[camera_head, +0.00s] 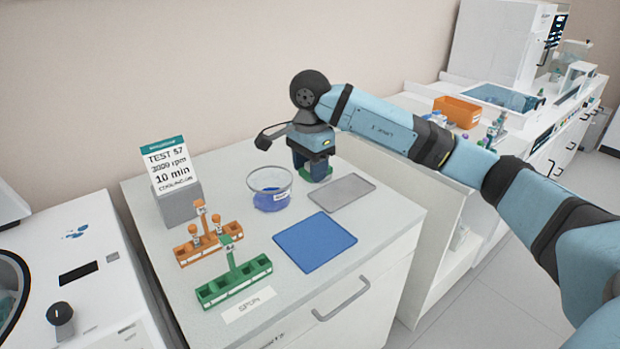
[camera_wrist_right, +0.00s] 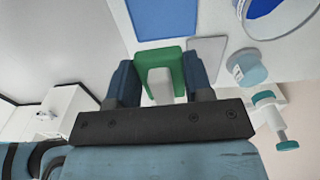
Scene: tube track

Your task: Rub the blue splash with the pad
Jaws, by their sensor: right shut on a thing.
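The blue splash (camera_head: 75,232) is a few small blue spots on the white top of the machine at the left. My right gripper (camera_head: 313,170) is at the back right of the white cabinet top, pointing down, far to the right of the splash. It is shut on the pad, whose green edge (camera_head: 320,181) shows just below the fingers. In the right wrist view the green pad (camera_wrist_right: 172,62) has a pale grip (camera_wrist_right: 160,84) between the two fingers. Whether the pad touches the surface is unclear. My left gripper is not in view.
A grey tray (camera_head: 342,194), a glass bowl (camera_head: 270,190) with blue contents, and a blue mat (camera_head: 315,242) are near the gripper. Orange (camera_head: 210,246) and green (camera_head: 233,281) racks and a sign (camera_head: 170,168) stand further left. A gap separates cabinet and machine.

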